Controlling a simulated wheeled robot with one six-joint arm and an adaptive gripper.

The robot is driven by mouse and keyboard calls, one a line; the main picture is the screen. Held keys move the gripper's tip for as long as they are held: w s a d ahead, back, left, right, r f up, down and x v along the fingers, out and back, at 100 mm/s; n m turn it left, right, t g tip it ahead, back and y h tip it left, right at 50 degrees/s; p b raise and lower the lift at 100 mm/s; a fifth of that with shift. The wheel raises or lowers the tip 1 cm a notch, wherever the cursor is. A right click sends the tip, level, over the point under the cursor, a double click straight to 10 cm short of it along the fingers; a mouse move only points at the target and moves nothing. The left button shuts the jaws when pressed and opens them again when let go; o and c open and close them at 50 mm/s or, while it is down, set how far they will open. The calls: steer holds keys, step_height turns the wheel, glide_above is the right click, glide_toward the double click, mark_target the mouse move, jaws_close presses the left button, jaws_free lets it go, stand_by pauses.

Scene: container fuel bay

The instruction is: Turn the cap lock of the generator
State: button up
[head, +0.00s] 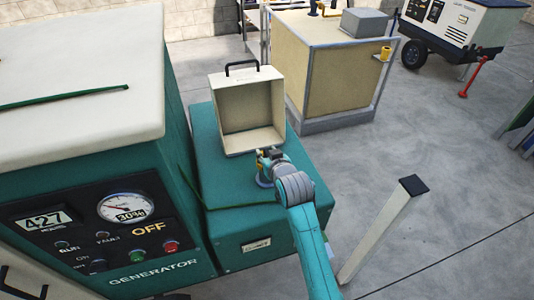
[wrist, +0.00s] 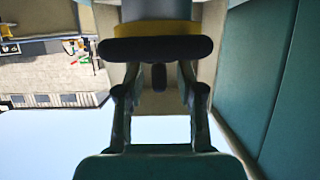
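The generator's green cabinet (head: 70,215) stands at the left of the head view. Beside it, a green box (head: 225,225) has a raised cream lid (head: 247,112) with a black handle. My gripper (head: 268,157) is over the box top in front of the lid, close to a small yellow part (head: 261,165) and a pale ring, likely the cap lock's fitting. In the wrist view, a black bar (wrist: 155,48) with a yellow band lies across my fingers (wrist: 159,88). The fingers stand apart. The bar hides their tips, and contact cannot be made out.
A green cord (head: 235,206) runs along the box. A cream post (head: 380,230) with a dark top leans in the picture at right. A tan crate (head: 320,70) stands behind, and a wheeled unit (head: 460,30) at back right. Grey floor at right is mostly clear.

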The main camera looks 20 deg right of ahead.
jaws_close()
steer(key=shift+m+h, duration=0.4)
steer(key=shift+h, duration=0.1)
steer(key=m+h, duration=0.2)
steer(key=h, duration=0.1)
steer(key=shift+a+m, duration=0.15)
steer(key=shift+m, duration=0.15)
steer(key=m+g+h, duration=0.1)
steer(key=m+h, duration=0.1)
steer(key=m+g+h, duration=0.2)
steer(key=m+h, duration=0.1)
steer(key=shift+w+r+g, duration=0.1)
steer(key=shift+g, duration=0.2)
steer(key=m+g+h, duration=0.3)
steer(key=m+g, duration=0.1)
steer(key=shift+m, duration=0.4)
steer(key=shift+m+g+h, duration=0.7)
steer(key=shift+m+g, duration=0.8)
steer(key=shift+g, duration=0.6)
